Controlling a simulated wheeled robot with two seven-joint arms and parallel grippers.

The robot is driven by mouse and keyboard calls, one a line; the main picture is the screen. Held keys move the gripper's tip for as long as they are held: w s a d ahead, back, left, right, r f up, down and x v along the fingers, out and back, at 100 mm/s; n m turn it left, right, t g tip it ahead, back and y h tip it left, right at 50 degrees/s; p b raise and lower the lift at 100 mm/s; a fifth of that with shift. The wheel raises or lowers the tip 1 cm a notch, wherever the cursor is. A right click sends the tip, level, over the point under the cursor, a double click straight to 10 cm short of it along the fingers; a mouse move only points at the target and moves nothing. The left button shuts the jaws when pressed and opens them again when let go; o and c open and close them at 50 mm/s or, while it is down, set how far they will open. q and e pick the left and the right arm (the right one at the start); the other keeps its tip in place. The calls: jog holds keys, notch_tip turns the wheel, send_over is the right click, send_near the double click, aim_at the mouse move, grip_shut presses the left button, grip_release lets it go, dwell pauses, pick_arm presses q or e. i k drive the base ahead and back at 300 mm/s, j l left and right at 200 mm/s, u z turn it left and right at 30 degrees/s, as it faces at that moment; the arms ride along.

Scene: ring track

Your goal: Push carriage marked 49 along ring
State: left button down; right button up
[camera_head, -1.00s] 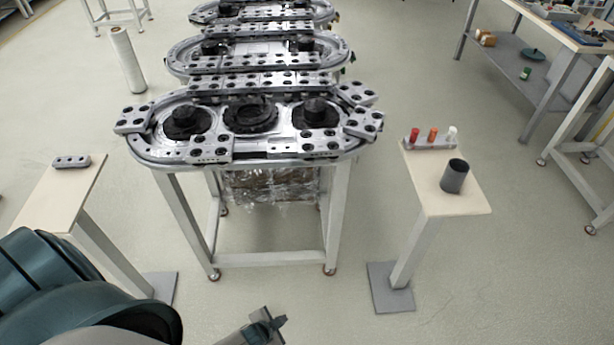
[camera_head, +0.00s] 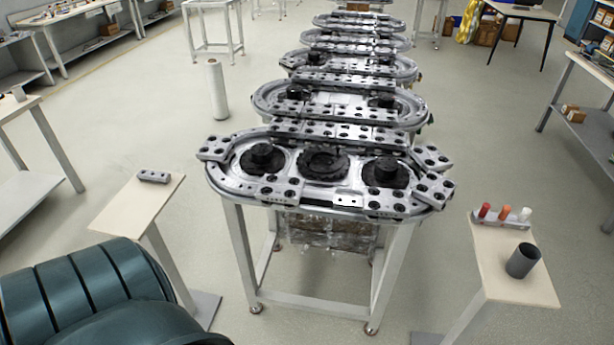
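The nearest ring track (camera_head: 215,182) is an oval metal rail on a white-legged stand in the middle of the view. Several grey carriages with dark round holes sit around its rail, such as one at the left end (camera_head: 212,150), one on the near side (camera_head: 283,190) and one at the right end (camera_head: 432,158). No number is readable on any of them, so I cannot tell which is marked 49. Part of my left arm fills the lower left corner, well short of the track. Neither gripper shows.
A left pedestal (camera_head: 128,212) holds a grey block (camera_head: 153,176). A right pedestal (camera_head: 490,262) holds a dark cup (camera_head: 522,260) and a rack with red, orange and white pieces (camera_head: 503,216). A white roll (camera_head: 217,90) stands on the floor. More ring tracks (camera_head: 268,98) line up behind.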

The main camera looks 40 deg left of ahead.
aim_at(287, 191)
jog(key=i+j, duration=0.2)
jog(key=i, duration=0.2)
jog(key=i+j+u, duration=0.1)
jog(key=i, duration=0.3)
jog(key=u, duration=1.55)
